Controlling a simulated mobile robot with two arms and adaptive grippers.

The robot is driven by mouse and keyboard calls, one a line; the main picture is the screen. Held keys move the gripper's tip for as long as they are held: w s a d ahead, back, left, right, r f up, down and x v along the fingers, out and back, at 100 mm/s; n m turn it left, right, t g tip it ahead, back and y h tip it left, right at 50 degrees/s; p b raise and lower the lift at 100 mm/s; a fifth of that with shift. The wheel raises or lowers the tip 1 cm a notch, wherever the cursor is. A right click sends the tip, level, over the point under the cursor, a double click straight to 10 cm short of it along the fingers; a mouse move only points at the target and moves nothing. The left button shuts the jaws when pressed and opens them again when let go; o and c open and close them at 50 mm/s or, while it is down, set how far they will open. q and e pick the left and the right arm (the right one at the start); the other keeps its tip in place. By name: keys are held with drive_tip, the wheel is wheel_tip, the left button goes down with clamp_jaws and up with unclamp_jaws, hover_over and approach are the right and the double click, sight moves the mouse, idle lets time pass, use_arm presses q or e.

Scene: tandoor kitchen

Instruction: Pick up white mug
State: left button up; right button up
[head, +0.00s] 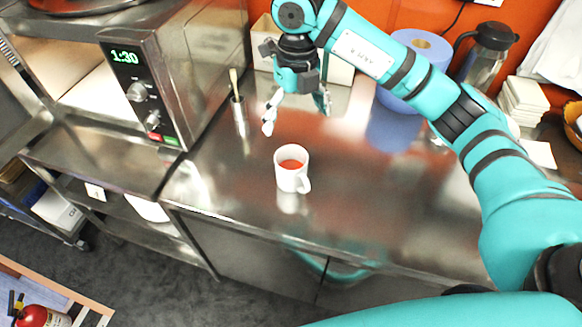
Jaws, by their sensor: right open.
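A white mug (288,181) stands upright on the steel counter (225,185), near its front edge. It has reddish-orange contents, and its handle points to the front right. My right gripper (297,113) is open and empty, above the counter and behind the mug in the head view. Its two fingers are spread apart and touch nothing that I can see. My left gripper is not in view.
A steel holder with a brush (240,118) stands left of the gripper, beside the microwave (150,75). A blue paper roll (427,45), a flask (484,52) and stacked napkins (522,100) stand at the back right. The counter right of the mug is clear.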

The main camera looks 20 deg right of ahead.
drive_tip(key=p, duration=0.3)
approach(292, 169)
drive_tip(key=s, duration=0.3)
drive_tip(key=shift+s+a, duration=0.15)
drive_tip(key=shift+s, duration=0.05)
drive_tip(key=shift+s+a+f+p, duration=0.1)
drive_tip(key=shift+a+f+p, duration=0.05)
drive_tip(key=shift+f+p, duration=0.35)
drive_tip(key=f, duration=0.1)
drive_tip(key=f+p, duration=0.1)
drive_tip(key=f, duration=0.1)
drive_tip(key=shift+a+f+p, duration=0.2)
drive_tip(key=shift+f+p, duration=0.1)
drive_tip(key=shift+f, duration=0.45)
drive_tip(key=shift+r, duration=0.1)
drive_tip(key=c, duration=1.5)
